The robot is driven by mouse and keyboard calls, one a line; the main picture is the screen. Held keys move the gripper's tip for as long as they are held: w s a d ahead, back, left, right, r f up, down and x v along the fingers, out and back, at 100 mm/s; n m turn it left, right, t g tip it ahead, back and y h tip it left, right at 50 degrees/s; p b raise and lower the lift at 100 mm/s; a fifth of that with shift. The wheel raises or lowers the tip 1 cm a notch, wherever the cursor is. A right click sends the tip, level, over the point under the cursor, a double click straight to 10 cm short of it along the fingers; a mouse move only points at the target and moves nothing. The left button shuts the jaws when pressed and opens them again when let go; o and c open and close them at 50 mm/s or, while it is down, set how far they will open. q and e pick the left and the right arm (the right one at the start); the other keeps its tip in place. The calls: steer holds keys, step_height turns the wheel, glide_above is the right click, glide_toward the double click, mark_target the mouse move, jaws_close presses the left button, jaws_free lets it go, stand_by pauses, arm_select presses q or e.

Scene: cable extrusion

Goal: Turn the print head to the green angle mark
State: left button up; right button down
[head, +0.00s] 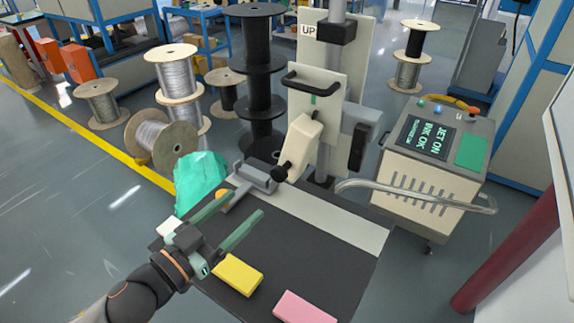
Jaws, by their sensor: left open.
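The print head (303,140) is a cream block with a dark nozzle at its lower end, mounted on the upright post stand. It is tilted, its nozzle pointing down and to the left. A small green mark (313,99) shows on the pale plate just above it, below a black handle (310,80). My left gripper (244,203) is open and empty over the dark table, in front of and left of the print head, apart from it. My right gripper is not in view.
On the dark table (300,245) lie a yellow block (238,275) and a pink block (303,308). A grey roller piece (257,176) sits below the nozzle. A printer cabinet (430,165) with a curved metal rail (415,193) stands right. Cable spools (172,75) stand behind left.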

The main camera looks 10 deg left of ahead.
mark_target(277, 176)
arm_select(q)
steer(key=p+x, duration=0.2)
steer(key=x, duration=1)
jaws_close()
stand_by(0.6)
steer(key=shift+d, duration=0.1)
stand_by(0.8)
